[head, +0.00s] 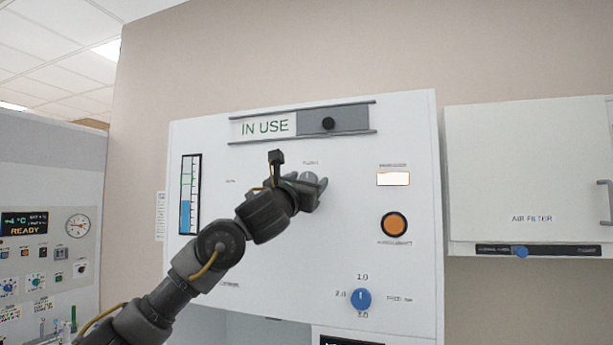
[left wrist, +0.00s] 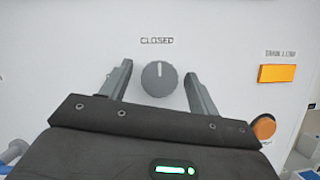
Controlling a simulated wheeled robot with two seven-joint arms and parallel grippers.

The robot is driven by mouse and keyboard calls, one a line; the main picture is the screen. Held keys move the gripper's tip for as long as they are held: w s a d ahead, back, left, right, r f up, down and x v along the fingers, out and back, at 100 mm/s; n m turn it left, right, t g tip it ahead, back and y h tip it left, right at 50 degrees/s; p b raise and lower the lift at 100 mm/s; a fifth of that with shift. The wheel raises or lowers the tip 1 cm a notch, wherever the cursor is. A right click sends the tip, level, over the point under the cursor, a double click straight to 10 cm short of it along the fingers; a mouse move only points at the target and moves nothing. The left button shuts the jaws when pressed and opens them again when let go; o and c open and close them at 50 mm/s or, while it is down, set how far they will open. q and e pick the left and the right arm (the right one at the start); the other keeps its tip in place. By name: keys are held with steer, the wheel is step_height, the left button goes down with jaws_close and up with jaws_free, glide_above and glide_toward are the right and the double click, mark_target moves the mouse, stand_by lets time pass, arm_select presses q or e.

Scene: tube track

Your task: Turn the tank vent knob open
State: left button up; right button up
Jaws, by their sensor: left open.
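The tank vent knob (left wrist: 159,79) is a round grey dial on the white panel (head: 340,240). In the left wrist view its white mark points up, toward the printed word CLOSED (left wrist: 157,41). My left gripper (left wrist: 158,75) is open, with one finger on each side of the knob. I cannot tell whether the fingers touch it. In the head view the left gripper (head: 312,183) is at the panel's middle, and the grey knob (head: 309,178) shows partly behind it. My right gripper is not in view.
An orange button (head: 394,224), a lit indicator (head: 393,179) and a blue dial (head: 361,299) are to the right. An IN USE slider (head: 328,123) with a black knob is above. A blue level gauge (head: 190,195) is at left. An air filter cabinet (head: 530,170) hangs at far right.

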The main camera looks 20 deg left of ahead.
arm_select(q)
steer(key=c, duration=1)
steer(key=n+g+y+b, duration=0.1)
steer(key=n+y+b, duration=0.1)
steer(key=n, duration=0.5)
steer(key=n+g+y+b, duration=0.1)
steer(key=n+y+b, duration=0.2)
steer(key=n, duration=0.4)
steer(key=n+g+y+b, duration=0.1)
steer(key=n+y+b, duration=0.2)
steer(key=n, duration=0.4)
steer(key=shift+d+r+y, duration=0.1)
steer(key=shift+d+y, duration=0.15)
steer(key=shift+y, duration=0.45)
steer(key=shift+n+g, duration=0.6)
steer(key=shift+n, duration=0.7)
